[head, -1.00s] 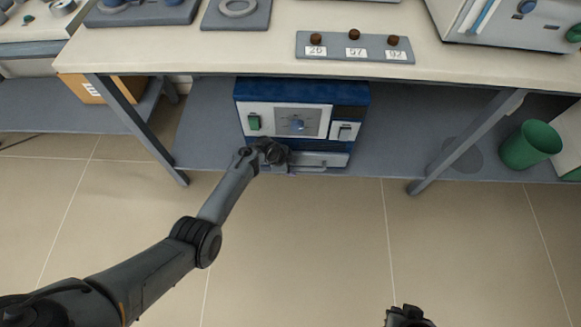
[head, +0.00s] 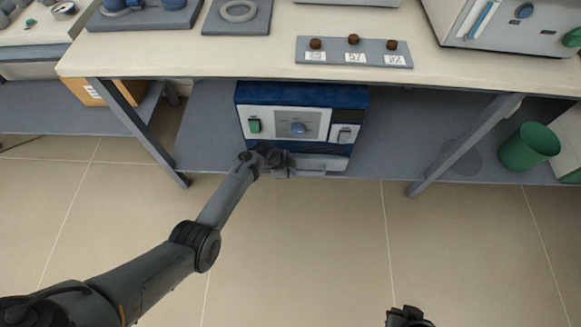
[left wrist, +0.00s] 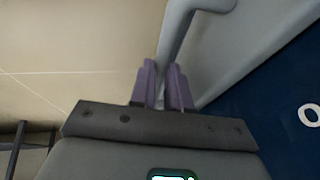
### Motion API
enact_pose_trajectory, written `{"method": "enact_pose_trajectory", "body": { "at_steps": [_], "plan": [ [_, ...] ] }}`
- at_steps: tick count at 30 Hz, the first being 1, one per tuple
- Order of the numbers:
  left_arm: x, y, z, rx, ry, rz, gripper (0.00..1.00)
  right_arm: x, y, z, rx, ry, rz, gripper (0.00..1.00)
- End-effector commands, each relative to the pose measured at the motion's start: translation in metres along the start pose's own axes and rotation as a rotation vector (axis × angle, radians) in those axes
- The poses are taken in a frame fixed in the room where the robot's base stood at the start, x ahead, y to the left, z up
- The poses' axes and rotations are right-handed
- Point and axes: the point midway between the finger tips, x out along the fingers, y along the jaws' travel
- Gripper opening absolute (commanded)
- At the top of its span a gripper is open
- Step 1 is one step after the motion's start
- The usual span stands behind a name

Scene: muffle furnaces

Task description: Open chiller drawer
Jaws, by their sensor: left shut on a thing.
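The chiller (head: 302,95) is a blue box with a white front, a green switch and a blue knob, standing on the shelf under the bench. Its grey drawer (head: 325,162) is at the bottom of the front, with a bar handle (head: 312,174). My left gripper (head: 284,171) is at the left part of this handle. In the left wrist view the purple fingers (left wrist: 165,88) are shut on the grey handle (left wrist: 178,35). The fingers hide part of the bar. I cannot tell whether the drawer stands out from the front. My right gripper (head: 408,317) shows only partly at the bottom edge.
The bench top (head: 235,58) overhangs the chiller, with bench legs (head: 138,132) on both sides. A green bin (head: 529,147) stands on the shelf at right. A plate with brown knobs (head: 354,52) lies above. The floor in front is clear.

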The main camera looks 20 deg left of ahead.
Motion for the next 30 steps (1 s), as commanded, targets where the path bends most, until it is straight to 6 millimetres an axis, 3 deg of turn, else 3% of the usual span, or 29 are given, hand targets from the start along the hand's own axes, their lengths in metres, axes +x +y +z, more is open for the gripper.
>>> {"method": "enact_pose_trajectory", "body": {
  "at_steps": [5, 15, 24, 30],
  "plan": [
    [-0.014, 0.028, -0.004, 0.001, -0.002, 0.006, 0.0, -0.036, 0.002, -0.011, -0.003, -0.001, 0.002, 0.0],
    [-0.028, 0.106, -0.01, 0.0, -0.002, 0.007, 0.0, -0.102, 0.004, -0.033, -0.002, 0.002, 0.002, 0.0],
    [-0.034, 0.159, -0.013, 0.0, -0.001, 0.004, 0.0, -0.132, 0.004, -0.043, 0.003, 0.002, -0.003, 0.0],
    [-0.034, 0.176, -0.014, -0.001, 0.0, 0.002, 0.0, -0.139, 0.004, -0.045, 0.006, 0.002, -0.005, 0.0]
  ]
}}
